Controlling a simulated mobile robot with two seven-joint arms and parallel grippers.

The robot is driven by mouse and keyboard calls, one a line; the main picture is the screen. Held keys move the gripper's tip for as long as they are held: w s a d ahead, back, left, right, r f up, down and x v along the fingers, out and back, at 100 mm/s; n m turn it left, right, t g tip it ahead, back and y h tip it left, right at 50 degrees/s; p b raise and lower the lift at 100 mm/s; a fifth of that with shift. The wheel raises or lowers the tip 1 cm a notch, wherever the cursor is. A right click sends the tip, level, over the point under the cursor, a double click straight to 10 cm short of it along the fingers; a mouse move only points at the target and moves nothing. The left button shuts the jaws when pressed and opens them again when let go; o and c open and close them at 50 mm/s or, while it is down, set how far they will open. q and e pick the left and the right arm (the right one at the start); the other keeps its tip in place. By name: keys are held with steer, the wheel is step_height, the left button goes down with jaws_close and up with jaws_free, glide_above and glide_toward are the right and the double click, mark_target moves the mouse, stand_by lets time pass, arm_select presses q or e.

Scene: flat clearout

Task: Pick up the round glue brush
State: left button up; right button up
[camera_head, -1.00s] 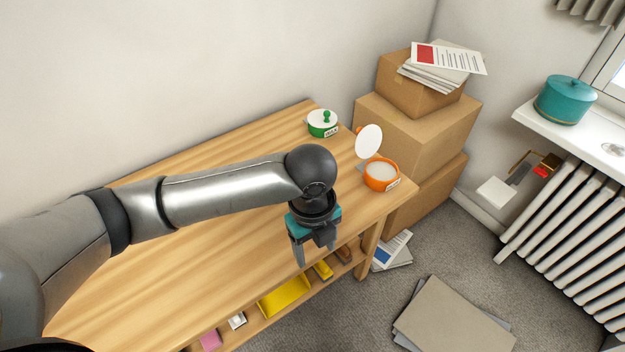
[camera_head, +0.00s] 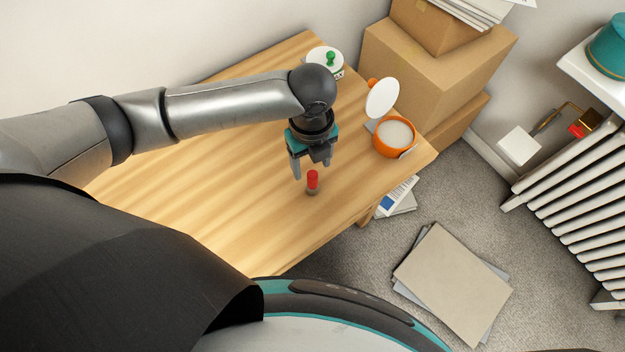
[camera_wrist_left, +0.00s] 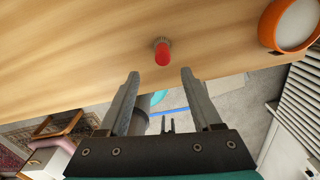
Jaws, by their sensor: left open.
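A small upright object with a red top and a grey-brown lower end, which looks like the round glue brush (camera_head: 312,181), stands on the wooden table (camera_head: 240,215) near its front edge. In the left wrist view the brush (camera_wrist_left: 162,52) shows its red end ahead of the fingertips, roughly centred between them. My left gripper (camera_head: 311,168) is open and empty, pointing down just above and behind the brush. It also shows at the bottom of the left wrist view (camera_wrist_left: 160,75). The fingers do not appear to touch the brush.
An orange pot (camera_head: 393,142) with its white lid (camera_head: 382,98) raised stands right of the gripper. Cardboard boxes (camera_head: 435,65) stand beyond the table. The table's left part is clear.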

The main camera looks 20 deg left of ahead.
mark_target(313, 174)
arm_select(q)
steer(key=shift+f, duration=0.9)
steer(key=shift+w+f+b, duration=0.1)
steer(key=shift+f+b, duration=0.2)
steer(key=shift+f, duration=0.55)
steer(key=f, duration=0.1)
steer(key=f+b, duration=0.1)
steer(key=f, duration=0.2)
steer(key=shift+w+f, duration=0.3)
steer(key=shift+f, duration=0.05)
arm_select(e)
steer(key=shift+w+a+f, duration=0.1)
steer(key=shift+w+f, duration=0.25)
steer(key=shift+f, duration=0.2)
steer(key=shift+w+f, duration=0.35)
steer(key=shift+f, duration=0.2)
arm_select(q)
steer(key=shift+c, duration=0.4)
jaws_close()
arm_select(e)
steer(key=shift+a, duration=0.15)
